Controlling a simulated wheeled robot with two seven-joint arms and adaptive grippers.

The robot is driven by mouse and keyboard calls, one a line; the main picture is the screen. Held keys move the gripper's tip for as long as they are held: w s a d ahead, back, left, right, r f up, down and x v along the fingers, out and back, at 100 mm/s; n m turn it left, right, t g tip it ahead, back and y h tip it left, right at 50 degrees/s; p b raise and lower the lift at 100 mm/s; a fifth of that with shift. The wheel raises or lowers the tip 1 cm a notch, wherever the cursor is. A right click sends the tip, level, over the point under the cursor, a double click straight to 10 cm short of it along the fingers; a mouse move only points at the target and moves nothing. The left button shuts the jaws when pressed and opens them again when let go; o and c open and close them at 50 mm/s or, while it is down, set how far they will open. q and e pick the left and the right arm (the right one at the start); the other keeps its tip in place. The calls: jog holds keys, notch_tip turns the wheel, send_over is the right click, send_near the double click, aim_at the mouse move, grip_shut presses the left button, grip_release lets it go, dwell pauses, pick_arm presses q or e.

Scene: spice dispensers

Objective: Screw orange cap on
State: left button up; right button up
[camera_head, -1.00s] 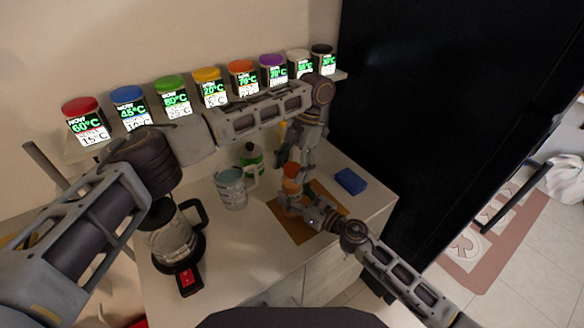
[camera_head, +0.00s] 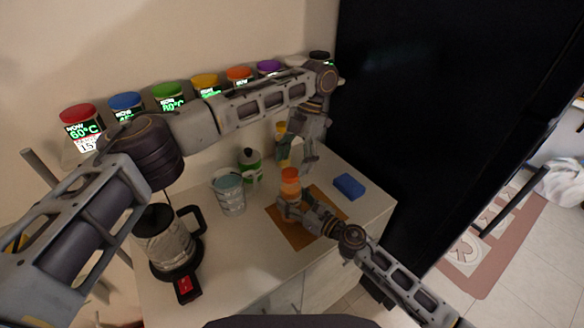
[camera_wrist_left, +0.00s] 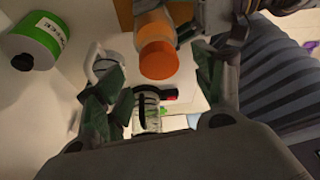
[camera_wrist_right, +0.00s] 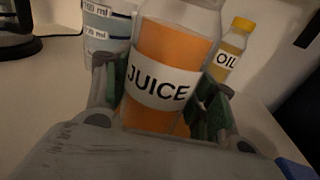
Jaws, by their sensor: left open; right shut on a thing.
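The juice bottle (camera_wrist_right: 165,75) stands upright in my right gripper (camera_wrist_right: 158,98), with a finger on each side of its JUICE label. The orange cap (camera_head: 290,174) sits on top of the bottle; I cannot tell how tightly it sits. In the left wrist view the orange cap (camera_wrist_left: 158,62) lies beyond my left gripper (camera_wrist_left: 155,98), whose fingers are apart and empty. In the head view my left gripper (camera_head: 298,160) is above and behind the bottle, apart from the cap. My right gripper (camera_head: 290,208) is low at the bottle, over the brown mat (camera_head: 303,238).
A coffee pot (camera_head: 168,240) is at the left. A blue block (camera_head: 349,186) lies to the right. Several coloured-lid jars line the back shelf.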

pick_arm(q)
jog(key=shift+v, duration=1.6)
pick_arm(e)
jog(key=o, duration=1.5)
jog(key=shift+s+d, duration=0.1)
jog(key=shift+v, duration=5.85)
pick_arm(q)
jog(key=shift+s+d, duration=0.1)
pick_arm(e)
jog(key=shift+s+d, duration=0.1)
jog(key=shift+s, duration=0.05)
